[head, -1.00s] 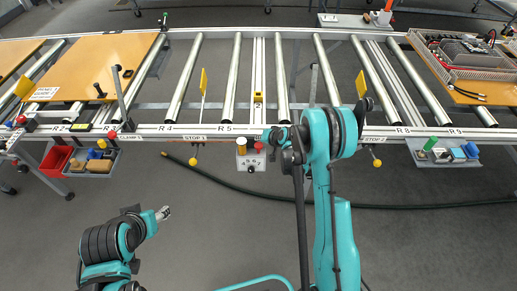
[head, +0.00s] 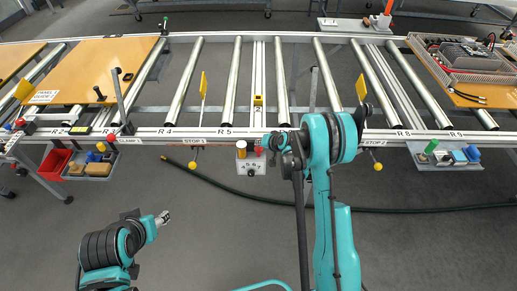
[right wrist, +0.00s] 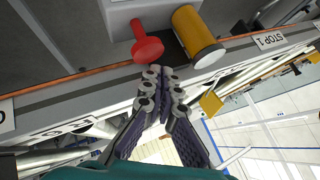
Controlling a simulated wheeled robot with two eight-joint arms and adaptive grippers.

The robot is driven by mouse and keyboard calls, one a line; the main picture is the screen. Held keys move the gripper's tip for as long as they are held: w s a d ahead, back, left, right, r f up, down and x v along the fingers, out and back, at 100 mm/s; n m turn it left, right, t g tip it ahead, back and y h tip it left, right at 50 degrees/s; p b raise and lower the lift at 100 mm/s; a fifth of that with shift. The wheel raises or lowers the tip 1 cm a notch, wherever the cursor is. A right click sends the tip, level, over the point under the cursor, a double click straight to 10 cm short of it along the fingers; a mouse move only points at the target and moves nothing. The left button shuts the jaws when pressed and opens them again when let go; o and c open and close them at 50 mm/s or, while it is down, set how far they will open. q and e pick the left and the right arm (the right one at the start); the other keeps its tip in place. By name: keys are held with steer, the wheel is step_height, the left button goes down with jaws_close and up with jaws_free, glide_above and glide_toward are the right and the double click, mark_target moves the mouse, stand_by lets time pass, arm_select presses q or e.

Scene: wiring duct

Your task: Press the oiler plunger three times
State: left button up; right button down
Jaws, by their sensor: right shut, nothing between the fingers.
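A grey box (head: 250,163) hangs on the near rail of the roller conveyor, with a yellow cylinder (head: 241,147) and a red knob (head: 259,150) on top. In the right wrist view the red knob (right wrist: 147,46) is a mushroom head on a stem, beside the yellow cylinder (right wrist: 198,36). I cannot tell for sure which part is the oiler plunger. My right gripper (right wrist: 158,72) is shut and empty, its fingertips close to the red head; contact is not clear. It also shows in the head view (head: 273,143). My left gripper (head: 162,217) is low at the left, away from the conveyor.
Yellow stop flags (head: 203,84) stand on the conveyor. A tray with a red bin (head: 55,163) hangs at the left, and another tray (head: 445,163) at the right. A dark hose (head: 420,209) lies on the floor. A wooden panel (head: 95,65) lies on the rollers.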

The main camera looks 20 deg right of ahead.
mark_target(260, 149)
steer(key=shift+f, duration=0.1)
stand_by(0.5)
steer(key=shift+f+b, duration=0.35)
steer(key=shift+b, duration=0.25)
steer(key=shift+f+b, duration=0.85)
steer(key=shift+f, duration=0.1)
stand_by(0.8)
steer(key=shift+r, duration=0.1)
steer(key=shift+r+p, duration=0.8)
steer(key=shift+r, duration=0.5)
steer(key=shift+r+p, duration=1.4)
steer(key=shift+r, duration=1.15)
